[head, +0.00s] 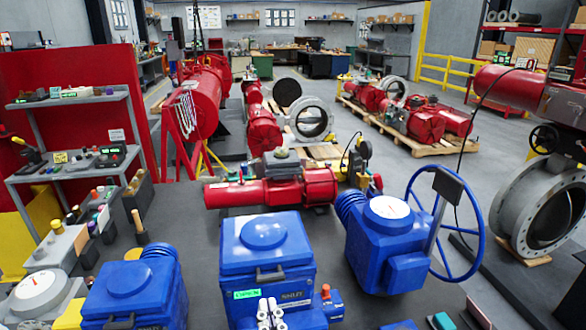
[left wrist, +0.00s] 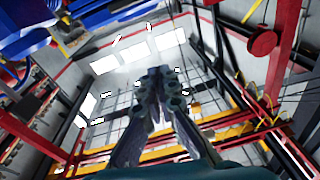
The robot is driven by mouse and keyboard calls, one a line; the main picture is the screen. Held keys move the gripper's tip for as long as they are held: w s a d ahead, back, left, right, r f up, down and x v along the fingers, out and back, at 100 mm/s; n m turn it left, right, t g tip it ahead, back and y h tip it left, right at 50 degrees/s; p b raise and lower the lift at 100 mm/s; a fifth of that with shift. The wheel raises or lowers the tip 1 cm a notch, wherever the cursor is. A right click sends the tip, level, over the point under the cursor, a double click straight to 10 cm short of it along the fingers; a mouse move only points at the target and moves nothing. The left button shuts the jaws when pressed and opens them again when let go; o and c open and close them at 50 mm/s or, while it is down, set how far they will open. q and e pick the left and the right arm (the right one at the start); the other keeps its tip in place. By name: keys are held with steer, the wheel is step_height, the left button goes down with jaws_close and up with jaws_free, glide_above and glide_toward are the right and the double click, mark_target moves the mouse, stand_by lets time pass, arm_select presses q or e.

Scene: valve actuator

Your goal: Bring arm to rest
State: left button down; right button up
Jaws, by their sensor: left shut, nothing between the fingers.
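My left gripper (head: 270,310) shows at the bottom middle of the head view, its pale fingertips pointing up in front of the blue valve actuator box (head: 266,245). The fingers are together and empty. In the left wrist view the dark fingers (left wrist: 160,82) close together at their tips, with the ceiling lights and roof frame behind them. I cannot tell whether the gripper touches the box. The rest of the left arm is hidden below the head view. My right gripper is in neither view.
A blue actuator with a handwheel (head: 390,225) stands to the right, another blue unit (head: 135,290) to the left. A red cylinder actuator (head: 270,190) lies behind. A grey shelf (head: 70,100) stands at far left, a large valve ring (head: 545,210) at right. Bare dark surface lies between the units.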

arm_select(q)
steer(key=a+f+g+h, duration=0.1)
steer(key=a+f+g, duration=0.3)
steer(key=f, duration=0.3)
steer(key=w+a+f+m+g+h, duration=0.1)
steer(key=a+f+g+h, duration=0.1)
steer(key=a+f, duration=0.3)
steer(key=w+a+f+g+h, duration=0.1)
steer(key=a+f+g, duration=0.4)
steer(key=f, duration=0.5)
steer(key=shift+f+m+g+h, duration=0.3)
steer(key=shift+f+h, duration=0.1)
steer(key=shift+h, duration=0.1)
steer(key=shift+a, duration=0.1)
